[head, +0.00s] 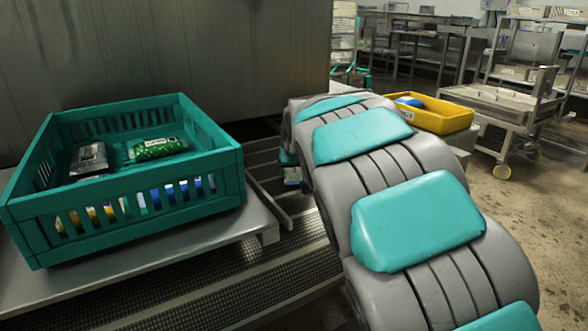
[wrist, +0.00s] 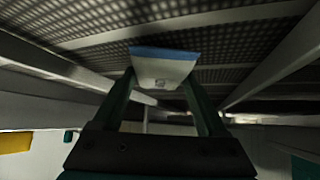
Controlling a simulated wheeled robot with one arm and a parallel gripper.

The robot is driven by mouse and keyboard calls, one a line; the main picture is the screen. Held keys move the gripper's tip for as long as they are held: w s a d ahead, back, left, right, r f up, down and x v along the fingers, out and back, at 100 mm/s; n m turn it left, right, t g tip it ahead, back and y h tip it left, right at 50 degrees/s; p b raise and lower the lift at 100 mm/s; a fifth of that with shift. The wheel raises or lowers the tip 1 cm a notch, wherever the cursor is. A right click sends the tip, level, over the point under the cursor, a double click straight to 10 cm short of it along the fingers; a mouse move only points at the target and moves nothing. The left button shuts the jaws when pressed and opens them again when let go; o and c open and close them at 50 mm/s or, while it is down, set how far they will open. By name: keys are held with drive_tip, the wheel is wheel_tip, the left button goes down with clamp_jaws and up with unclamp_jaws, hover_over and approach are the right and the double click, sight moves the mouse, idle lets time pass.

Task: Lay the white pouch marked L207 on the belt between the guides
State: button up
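A white pouch with a blue edge (wrist: 163,70) is between the fingertips of my gripper (wrist: 162,82) in the wrist view. The fingers press on its two sides; its marking is too small to read. In the head view my gripper (head: 290,158) shows only in part beside my forearm, with a small piece of the pouch (head: 292,174) below it, over the belt. The dark textured belt (head: 190,290) runs past the table, with pale metal guide rails (head: 268,198) along it. The wrist view shows the belt (wrist: 235,47) beyond the pouch. I cannot tell whether pouch and belt touch.
A teal crate (head: 120,215) on a metal table at left holds a green pouch (head: 158,148), a dark silver pouch (head: 88,160) and others behind its slats. A yellow bin (head: 440,117) stands behind my arm. A large metal housing (head: 160,50) rises behind the belt.

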drive_tip(key=o, duration=0.4)
drive_tip(key=shift+c, duration=0.2)
drive_tip(key=shift+r, duration=0.1)
